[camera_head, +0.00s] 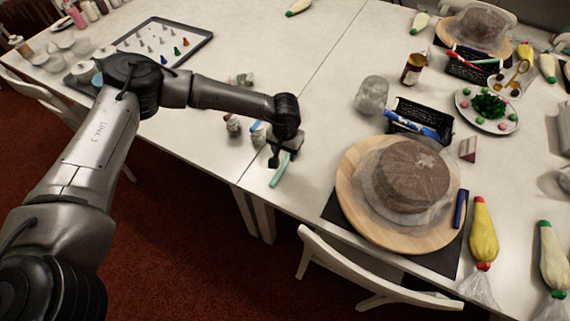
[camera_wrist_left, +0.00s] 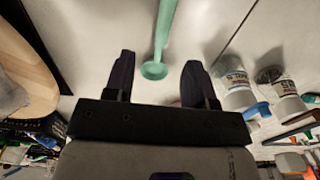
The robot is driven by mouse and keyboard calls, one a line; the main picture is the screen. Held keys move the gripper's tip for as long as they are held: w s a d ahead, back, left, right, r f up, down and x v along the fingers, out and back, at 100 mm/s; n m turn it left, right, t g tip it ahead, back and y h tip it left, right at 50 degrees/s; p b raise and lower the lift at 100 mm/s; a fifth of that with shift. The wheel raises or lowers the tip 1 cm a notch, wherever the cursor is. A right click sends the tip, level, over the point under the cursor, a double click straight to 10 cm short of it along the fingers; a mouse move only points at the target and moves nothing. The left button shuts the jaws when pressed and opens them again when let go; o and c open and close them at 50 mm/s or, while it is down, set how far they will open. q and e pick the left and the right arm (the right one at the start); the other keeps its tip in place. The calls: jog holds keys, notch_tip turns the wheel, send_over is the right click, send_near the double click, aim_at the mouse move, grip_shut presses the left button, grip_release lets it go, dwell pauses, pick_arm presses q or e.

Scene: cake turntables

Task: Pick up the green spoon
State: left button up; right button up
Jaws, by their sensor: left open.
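The green spoon (camera_head: 279,171) lies on the white table near its front edge, left of the wooden turntable. It also shows in the left wrist view (camera_wrist_left: 161,42), running from the top edge down to a rounded end between the fingers. My left gripper (camera_head: 281,158) is over the spoon's far end in the head view. In the left wrist view its two dark fingers (camera_wrist_left: 158,62) stand apart, one on each side of the spoon, with a gap on both sides. Nothing is held. The height of the fingers above the spoon is hard to tell. My right gripper is not in view.
Small labelled jars (camera_wrist_left: 236,92) stand close beside the gripper. The wooden turntable (camera_head: 352,196) with a wrapped cake (camera_head: 411,175) is to the right, with a black basket (camera_head: 420,112) behind it. A tray of piping tips (camera_head: 197,47) lies at the back left. A white chair (camera_head: 345,262) is in front.

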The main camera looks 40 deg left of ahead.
aim_at(285, 162)
pick_arm(q)
jog(key=shift+w+a+f+b, duration=0.1)
jog(key=shift+f+b, duration=0.4)
jog(key=shift+f, duration=1.15)
jog(key=shift+w+a+f+b, duration=0.1)
jog(key=shift+f+b, duration=0.35)
jog(key=shift+f, duration=1.2)
grip_shut()
jog(key=shift+r, duration=0.15)
